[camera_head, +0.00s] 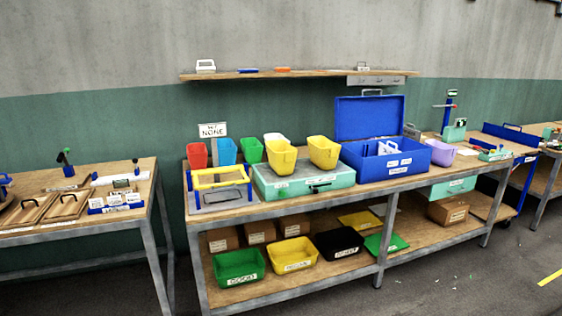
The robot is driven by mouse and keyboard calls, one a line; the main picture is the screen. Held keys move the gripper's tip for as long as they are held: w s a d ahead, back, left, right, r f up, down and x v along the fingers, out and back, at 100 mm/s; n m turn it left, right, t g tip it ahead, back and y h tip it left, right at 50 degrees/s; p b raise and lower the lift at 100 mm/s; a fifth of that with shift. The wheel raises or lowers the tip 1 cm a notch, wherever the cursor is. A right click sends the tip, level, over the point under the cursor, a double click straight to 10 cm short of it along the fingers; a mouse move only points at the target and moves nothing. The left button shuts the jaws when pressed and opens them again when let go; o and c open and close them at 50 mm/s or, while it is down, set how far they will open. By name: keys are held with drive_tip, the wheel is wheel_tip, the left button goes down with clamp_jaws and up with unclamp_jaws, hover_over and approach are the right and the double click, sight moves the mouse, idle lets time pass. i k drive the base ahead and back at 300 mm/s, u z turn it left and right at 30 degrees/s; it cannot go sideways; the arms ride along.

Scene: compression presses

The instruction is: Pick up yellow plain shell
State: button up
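Two yellow bucket-like shells stand upright on the closed teal case (300,186) on the middle bench. The left yellow shell (281,158) is near the case's left part, and its rim looks slightly uneven. The right yellow shell (323,153) is a little farther right. I cannot tell for sure which of the two is the plain one. A white shell (274,137) shows partly behind the left yellow one. My gripper is not in view.
Red (196,156), blue (227,152) and green (250,151) shells stand left of the case. A yellow-and-blue frame (220,178) is at the front left. An open blue box (385,165) stands right, with a purple shell (441,153) beyond. A shelf (300,75) hangs above.

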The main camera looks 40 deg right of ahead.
sight(282, 156)
drive_tip(key=z, duration=0.05)
drive_tip(key=i, duration=0.9)
drive_tip(key=u, duration=0.05)
